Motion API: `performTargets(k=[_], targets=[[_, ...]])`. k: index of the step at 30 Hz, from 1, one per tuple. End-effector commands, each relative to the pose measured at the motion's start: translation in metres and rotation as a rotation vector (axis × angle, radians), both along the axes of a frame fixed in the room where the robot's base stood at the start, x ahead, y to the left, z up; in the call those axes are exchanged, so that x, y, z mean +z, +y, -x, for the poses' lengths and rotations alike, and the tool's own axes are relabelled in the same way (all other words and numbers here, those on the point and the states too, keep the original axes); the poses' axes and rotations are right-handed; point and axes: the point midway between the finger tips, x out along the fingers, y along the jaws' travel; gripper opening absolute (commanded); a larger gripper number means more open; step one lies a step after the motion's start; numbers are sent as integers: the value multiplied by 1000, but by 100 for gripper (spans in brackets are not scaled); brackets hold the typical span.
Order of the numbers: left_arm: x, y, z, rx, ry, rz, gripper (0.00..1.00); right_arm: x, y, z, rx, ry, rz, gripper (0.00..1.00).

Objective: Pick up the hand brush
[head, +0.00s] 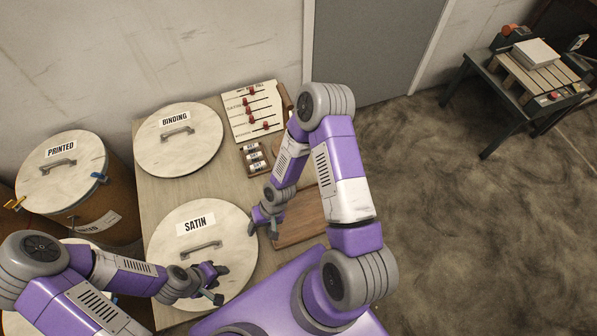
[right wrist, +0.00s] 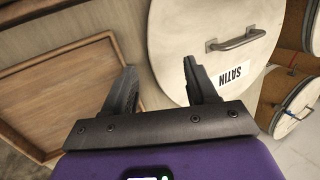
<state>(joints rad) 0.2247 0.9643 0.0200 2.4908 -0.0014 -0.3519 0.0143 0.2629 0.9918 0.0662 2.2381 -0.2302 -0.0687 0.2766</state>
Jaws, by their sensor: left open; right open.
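I cannot make out a hand brush for certain in either view. A brown object (head: 286,97) beside the slider board is partly hidden by my right arm, and I cannot tell what it is. My right gripper (head: 263,231) is open and empty, pointing down between the SATIN lid and the wooden tray. Its two spread fingers also show in the right wrist view (right wrist: 159,82), with nothing between them. My left gripper (head: 220,284) is open and empty over the right part of the SATIN lid.
The round SATIN lid (head: 171,234) and BINDING lid (head: 179,153) lie on the table (head: 143,196). A slider board (head: 241,125) and a small labelled rack (head: 248,171) stand behind. A wooden tray (right wrist: 18,76) lies beside my right gripper. A PRINTED drum (head: 85,175) stands left.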

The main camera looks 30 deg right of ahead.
Motion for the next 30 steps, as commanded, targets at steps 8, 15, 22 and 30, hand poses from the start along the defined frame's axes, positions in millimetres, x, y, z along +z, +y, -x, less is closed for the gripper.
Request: performTargets(k=[8,15,22,30], targets=[[0,0,0,1,1,-1,43,-10,-90,-116,-135,103,218,57],[0,0,0,1,0,0,43,5,-174,-165,-311,128,462,57],[-3,0,0,0,0,0,43,-1,-198,-174,-369,132,530,57],[-12,0,0,0,0,0,43,-35,-203,-167,-369,134,526,57]])
